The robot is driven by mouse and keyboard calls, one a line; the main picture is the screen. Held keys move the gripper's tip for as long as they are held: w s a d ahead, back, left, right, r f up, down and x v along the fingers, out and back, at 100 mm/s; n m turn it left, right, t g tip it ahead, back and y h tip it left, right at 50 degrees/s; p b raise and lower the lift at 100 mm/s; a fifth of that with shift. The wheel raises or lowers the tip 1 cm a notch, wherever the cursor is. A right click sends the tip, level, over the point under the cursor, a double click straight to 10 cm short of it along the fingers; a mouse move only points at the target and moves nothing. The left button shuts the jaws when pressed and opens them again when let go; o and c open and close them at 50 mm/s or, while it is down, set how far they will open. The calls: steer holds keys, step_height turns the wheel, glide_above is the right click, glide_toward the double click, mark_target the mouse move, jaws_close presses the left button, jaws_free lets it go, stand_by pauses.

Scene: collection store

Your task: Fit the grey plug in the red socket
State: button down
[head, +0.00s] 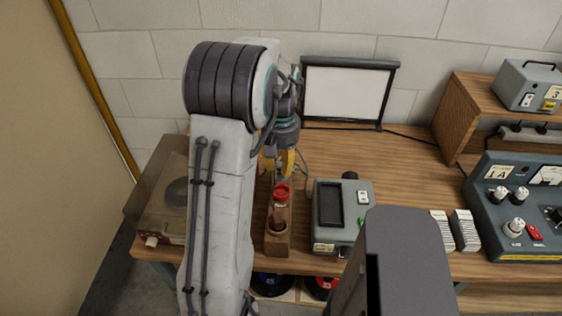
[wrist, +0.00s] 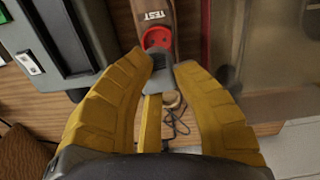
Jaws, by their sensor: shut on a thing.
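The red socket (head: 282,192) sits on a narrow wooden block (head: 277,244) on the bench. My gripper (wrist: 165,66) is shut on the grey plug (wrist: 161,77), which sits between the yellow fingertips close to the socket. In the head view my gripper (head: 279,161) is just behind the socket and partly hidden by my arm. The plug cannot be made out there. I cannot tell whether plug and socket touch.
A grey instrument (head: 357,194) with a dark screen stands close to the right of the block. A clear-lidded case (head: 165,205) is at the left. A framed white screen (head: 345,94) stands behind. A blue-grey control panel (head: 520,205) is far right. A thin cable (wrist: 178,120) lies below the plug.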

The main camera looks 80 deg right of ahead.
mark_target(280, 180)
steer(key=shift+m, duration=0.4)
steer(key=shift+f, duration=0.1)
steer(key=shift+f, duration=0.1)
steer(key=shift+f+b, duration=2.4)
steer(key=shift+f, duration=0.3)
steer(key=shift+f+b, duration=0.45)
steer(key=shift+f, duration=0.15)
steer(key=c, duration=1.4)
jaws_free()
steer(key=shift+r, duration=0.15)
steer(key=shift+d+r+p, duration=0.15)
steer(key=shift+r+p, duration=4.5)
steer(key=shift+r, duration=0.8)
steer(key=shift+m, duration=0.3)
